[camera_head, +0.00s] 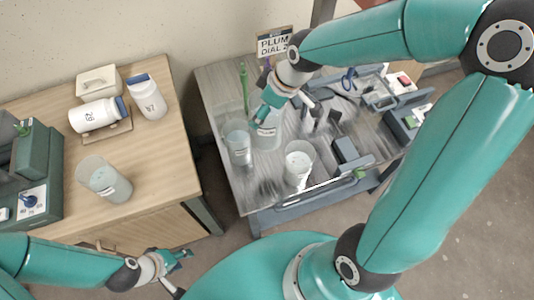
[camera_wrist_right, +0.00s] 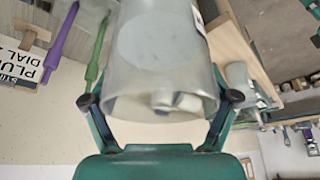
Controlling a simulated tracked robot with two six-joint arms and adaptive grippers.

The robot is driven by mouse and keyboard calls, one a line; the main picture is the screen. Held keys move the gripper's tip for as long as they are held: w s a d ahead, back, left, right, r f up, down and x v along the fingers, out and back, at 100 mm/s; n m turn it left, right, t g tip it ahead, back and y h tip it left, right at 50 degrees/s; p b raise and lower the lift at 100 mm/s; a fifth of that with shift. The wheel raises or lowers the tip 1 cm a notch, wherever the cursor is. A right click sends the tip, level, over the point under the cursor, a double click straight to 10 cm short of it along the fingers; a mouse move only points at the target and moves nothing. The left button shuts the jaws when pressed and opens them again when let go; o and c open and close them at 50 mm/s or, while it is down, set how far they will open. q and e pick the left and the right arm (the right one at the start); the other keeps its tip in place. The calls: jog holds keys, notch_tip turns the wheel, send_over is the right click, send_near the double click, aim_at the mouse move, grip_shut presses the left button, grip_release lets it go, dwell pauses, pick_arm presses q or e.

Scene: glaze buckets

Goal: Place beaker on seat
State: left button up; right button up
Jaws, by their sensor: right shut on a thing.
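My right gripper (camera_head: 268,103) is shut on a clear, frosted beaker (camera_head: 268,135) above the grey bench. In the right wrist view, the gripper (camera_wrist_right: 160,101) has a finger on each side of the beaker (camera_wrist_right: 155,50), whose round opening faces the camera. A second clear beaker (camera_head: 237,146) stands just left of the held one, and another beaker (camera_head: 299,166) with whitish contents stands to its right. I cannot tell which part is the seat, or whether the held beaker touches the bench. My left gripper (camera_head: 174,268) is open and empty, low in front of the wooden table.
The grey bench (camera_head: 222,85) bears tools and a grey fixture (camera_head: 352,155). A sign (camera_head: 273,42) stands behind it. The wooden table (camera_head: 155,185) holds two white bottles (camera_head: 97,115) (camera_head: 147,98), a beaker (camera_head: 104,180) and a green machine (camera_head: 38,160). A gap separates both tables.

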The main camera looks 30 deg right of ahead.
notch_tip(320, 180, down, 12)
jog(key=shift+w+p, duration=0.1)
jog(key=shift+p, duration=0.4)
jog(key=shift+f+b, duration=0.45)
jog(key=shift+f, duration=0.25)
notch_tip(320, 180, down, 6)
jog(key=b, duration=0.5)
jog(key=shift+f+b, duration=0.15)
jog(key=shift+b, duration=0.2)
jog(key=o, duration=1.4)
jog(key=shift+f, duration=0.1)
jog(key=shift+o, duration=1.1)
